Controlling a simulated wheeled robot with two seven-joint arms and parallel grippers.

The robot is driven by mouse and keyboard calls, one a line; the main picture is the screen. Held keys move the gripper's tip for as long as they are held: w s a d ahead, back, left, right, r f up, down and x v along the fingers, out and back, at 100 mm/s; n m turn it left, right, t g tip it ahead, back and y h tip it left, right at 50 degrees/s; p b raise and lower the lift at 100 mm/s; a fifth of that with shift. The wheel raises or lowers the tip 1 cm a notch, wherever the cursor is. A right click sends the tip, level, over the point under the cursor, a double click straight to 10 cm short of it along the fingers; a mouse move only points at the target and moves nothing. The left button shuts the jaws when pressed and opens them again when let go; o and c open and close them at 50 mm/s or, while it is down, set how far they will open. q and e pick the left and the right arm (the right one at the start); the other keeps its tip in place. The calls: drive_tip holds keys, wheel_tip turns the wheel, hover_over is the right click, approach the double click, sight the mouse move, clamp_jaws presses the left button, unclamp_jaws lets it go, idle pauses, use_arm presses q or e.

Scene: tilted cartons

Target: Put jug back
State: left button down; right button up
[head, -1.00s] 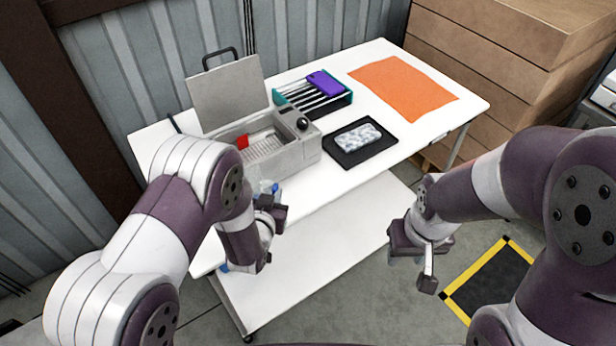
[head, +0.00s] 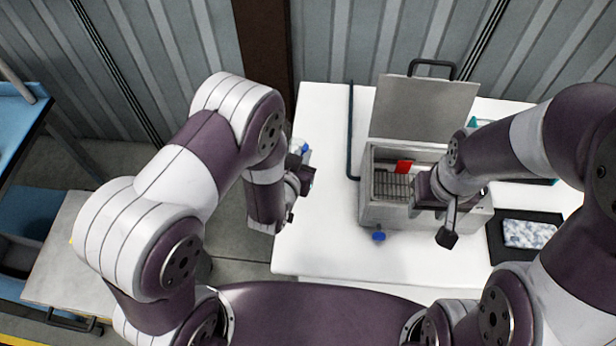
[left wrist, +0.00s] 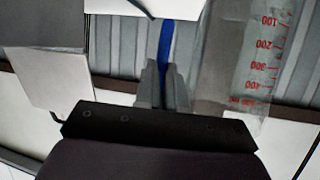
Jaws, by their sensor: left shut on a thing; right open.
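The jug (left wrist: 255,50) is clear with red volume marks, and its blue handle (left wrist: 166,42) is between my left gripper's fingers in the left wrist view. My left gripper (head: 303,178) is shut on this handle beside the table's left edge in the head view. There the jug (head: 299,147) is mostly hidden behind my gripper and arm; only a pale, bluish bit shows. Whether it touches the table cannot be told. My right gripper (head: 437,213) is open and empty, in front of the grey box.
A grey box (head: 377,214) with its lid up holds a wire rack and a red item. A blue knob (head: 379,236) shows at its front. A thin dark-blue bar (head: 351,135) is left of it. The white table (head: 318,235) is bare at left. A patterned block (head: 528,234) lies right.

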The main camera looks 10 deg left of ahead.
use_arm(q)
drive_tip(key=s+d+r+m+h, duration=0.1)
drive_tip(key=s+d+r, duration=0.1)
drive_tip(key=d, duration=0.3)
drive_tip(key=s+d+r+m+h, duration=0.1)
drive_tip(key=s+d+r, duration=0.15)
drive_tip(key=d, duration=0.25)
drive_tip(key=shift+g+h, duration=0.3)
drive_tip(key=shift+g, duration=0.1)
drive_tip(key=f, duration=0.7)
drive_tip(key=f+p, duration=0.1)
drive_tip(key=f, duration=0.2)
drive_tip(key=shift+d+f, duration=0.15)
drive_tip(key=shift+d, duration=0.2)
use_arm(e)
drive_tip(key=shift+s+r, duration=0.5)
drive_tip(key=shift+r, duration=0.05)
use_arm(q)
drive_tip(key=shift+w+f, duration=0.1)
drive_tip(key=shift+f+b, duration=0.15)
drive_tip(key=shift+b, duration=0.15)
drive_tip(key=c, duration=1.2)
unclamp_jaws()
use_arm(e)
drive_tip(key=shift+s+f, duration=0.1)
use_arm(q)
drive_tip(key=shift+r, duration=0.2)
